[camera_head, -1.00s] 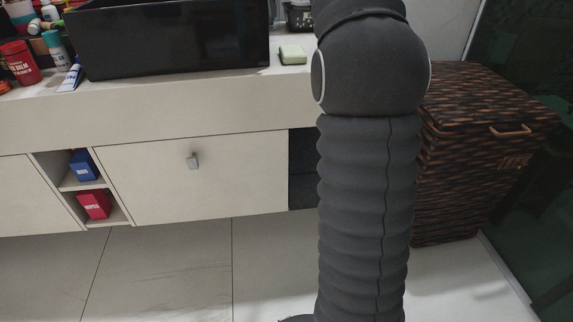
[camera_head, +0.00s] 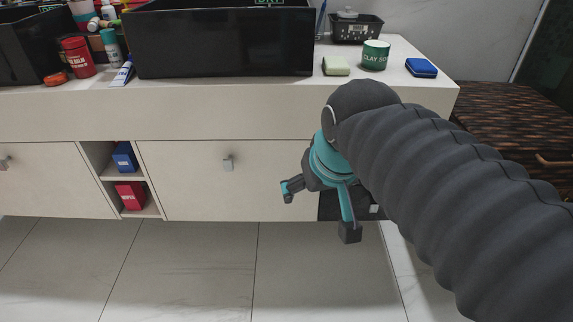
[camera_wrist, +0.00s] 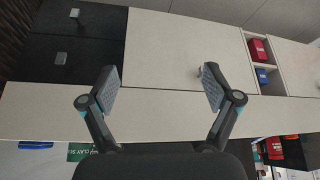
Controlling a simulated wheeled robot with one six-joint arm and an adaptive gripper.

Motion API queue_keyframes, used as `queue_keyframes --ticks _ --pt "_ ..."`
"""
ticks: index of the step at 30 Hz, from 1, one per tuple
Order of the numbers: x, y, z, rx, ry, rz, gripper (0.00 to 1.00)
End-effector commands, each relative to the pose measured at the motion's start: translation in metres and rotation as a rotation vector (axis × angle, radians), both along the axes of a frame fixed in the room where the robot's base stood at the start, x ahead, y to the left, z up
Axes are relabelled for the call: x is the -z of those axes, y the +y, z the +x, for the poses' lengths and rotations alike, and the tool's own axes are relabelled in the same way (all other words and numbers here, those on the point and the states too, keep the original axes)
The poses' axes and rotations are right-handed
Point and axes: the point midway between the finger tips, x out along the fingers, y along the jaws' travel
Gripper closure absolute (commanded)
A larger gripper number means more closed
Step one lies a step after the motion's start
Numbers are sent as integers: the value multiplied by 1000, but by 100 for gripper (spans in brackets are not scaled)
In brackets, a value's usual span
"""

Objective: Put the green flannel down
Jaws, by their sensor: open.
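My gripper (camera_head: 320,211) hangs in front of the vanity's lower fronts, below the countertop. Its two fingers are spread wide, and in the wrist view (camera_wrist: 158,90) nothing is between them. I see no thing that is clearly a green flannel. A small pale green block (camera_head: 335,66) lies on the countertop (camera_head: 290,95) beside the black basin; I cannot tell whether it is folded cloth or soap. It lies above and behind my gripper, well apart from it.
A green tub (camera_head: 375,55), a blue box (camera_head: 421,68) and a black basket (camera_head: 356,28) stand right of the black basin (camera_head: 225,42). A red cup (camera_head: 78,57) and several bottles stand left. A woven hamper (camera_head: 515,125) stands at right. The floor in front is clear.

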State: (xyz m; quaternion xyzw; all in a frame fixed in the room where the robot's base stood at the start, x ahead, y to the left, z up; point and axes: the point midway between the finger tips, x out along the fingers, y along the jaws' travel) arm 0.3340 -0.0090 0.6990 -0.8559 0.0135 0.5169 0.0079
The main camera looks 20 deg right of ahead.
Motion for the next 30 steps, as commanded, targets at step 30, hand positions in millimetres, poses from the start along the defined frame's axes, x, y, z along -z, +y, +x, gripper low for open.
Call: queue_keyframes --ticks 30 --pt "20 9 -39 -32 -8 0 11"
